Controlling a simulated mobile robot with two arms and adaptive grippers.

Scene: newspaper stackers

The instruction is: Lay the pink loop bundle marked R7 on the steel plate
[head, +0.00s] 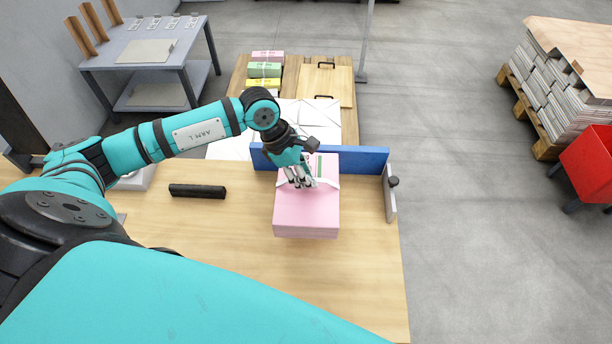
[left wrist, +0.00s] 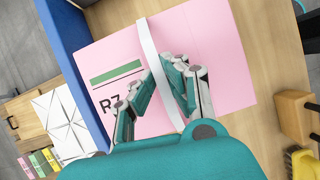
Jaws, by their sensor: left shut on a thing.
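The pink bundle (head: 306,215) marked R7 is by the blue fence on the wooden table. In the left wrist view its pink top (left wrist: 222,70) shows a green bar, part of the R7 print and a white band (left wrist: 151,48). My left gripper (head: 300,184) is above the bundle, its fingers (left wrist: 170,98) shut on the white band. I cannot tell whether the bundle touches the table. A flat grey plate (head: 147,51), likely the steel plate, lies on the grey workbench at the upper left. My right gripper is not in view.
The blue fence (head: 362,159) runs behind the bundle, with a grey end plate (head: 390,195) to its right. A black bar (head: 197,191) lies left on the wooden table (head: 225,225). Pink, green and yellow bundles (head: 265,70) stand farther back. A red bin (head: 590,165) is at the right.

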